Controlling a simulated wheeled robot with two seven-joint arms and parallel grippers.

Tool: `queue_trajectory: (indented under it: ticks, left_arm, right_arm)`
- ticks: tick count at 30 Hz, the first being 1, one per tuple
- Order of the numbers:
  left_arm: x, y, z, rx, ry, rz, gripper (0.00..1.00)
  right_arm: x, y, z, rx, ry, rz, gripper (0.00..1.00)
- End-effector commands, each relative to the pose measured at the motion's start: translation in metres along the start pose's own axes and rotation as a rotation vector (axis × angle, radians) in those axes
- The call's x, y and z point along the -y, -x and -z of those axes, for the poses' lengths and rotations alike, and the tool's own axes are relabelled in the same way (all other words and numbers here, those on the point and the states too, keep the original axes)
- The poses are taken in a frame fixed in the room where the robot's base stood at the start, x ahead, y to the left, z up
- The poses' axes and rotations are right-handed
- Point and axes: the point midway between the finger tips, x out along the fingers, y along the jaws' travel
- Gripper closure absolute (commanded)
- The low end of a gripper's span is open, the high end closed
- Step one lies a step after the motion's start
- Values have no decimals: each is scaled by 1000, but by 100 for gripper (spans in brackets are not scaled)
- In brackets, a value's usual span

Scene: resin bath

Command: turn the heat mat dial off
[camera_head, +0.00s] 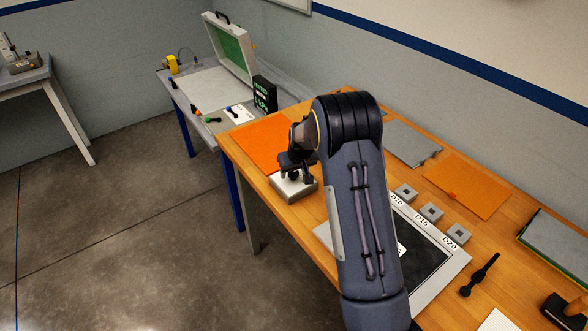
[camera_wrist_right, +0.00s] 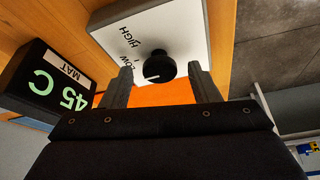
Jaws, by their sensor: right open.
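The heat mat dial (camera_wrist_right: 160,67) is a round black knob on a white control box (camera_wrist_right: 187,30), with LOW and HIGH printed beside it. No OFF label is readable. In the head view the white box (camera_head: 294,190) sits on the wooden bench's near edge, and the knob is hidden under my right gripper (camera_head: 290,165). In the wrist view my right gripper (camera_wrist_right: 161,85) is open, its fingers either side of the knob with visible gaps. My left gripper is not in view.
An orange mat (camera_head: 262,142) lies beside the box. A black display (camera_wrist_right: 48,82) reads 45 C, MAT. Right of my arm are a dark framed panel (camera_head: 462,262), small grey blocks (camera_head: 430,211) and another orange sheet (camera_head: 467,186). A side table (camera_head: 208,92) stands beyond.

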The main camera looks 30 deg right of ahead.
Motion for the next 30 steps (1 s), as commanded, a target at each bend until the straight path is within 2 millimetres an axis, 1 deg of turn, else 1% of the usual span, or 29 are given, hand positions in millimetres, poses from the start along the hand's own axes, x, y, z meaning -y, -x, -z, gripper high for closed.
queue_trajectory:
  ticks: [5, 8, 15, 23, 30]
  left_arm:
    - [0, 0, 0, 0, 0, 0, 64]
    - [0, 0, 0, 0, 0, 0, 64]
    - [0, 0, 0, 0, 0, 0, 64]
    - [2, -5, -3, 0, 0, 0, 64]
    - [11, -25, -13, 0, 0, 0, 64]
  right_arm:
    - [0, 0, 0, 0, 0, 0, 45]
    - [0, 0, 0, 0, 0, 0, 57]
    - [0, 0, 0, 0, 0, 1, 88]
    - [-1, -1, -1, 0, 20, 10, 88]
    - [-2, -4, -2, -3, 125, 55, 88]
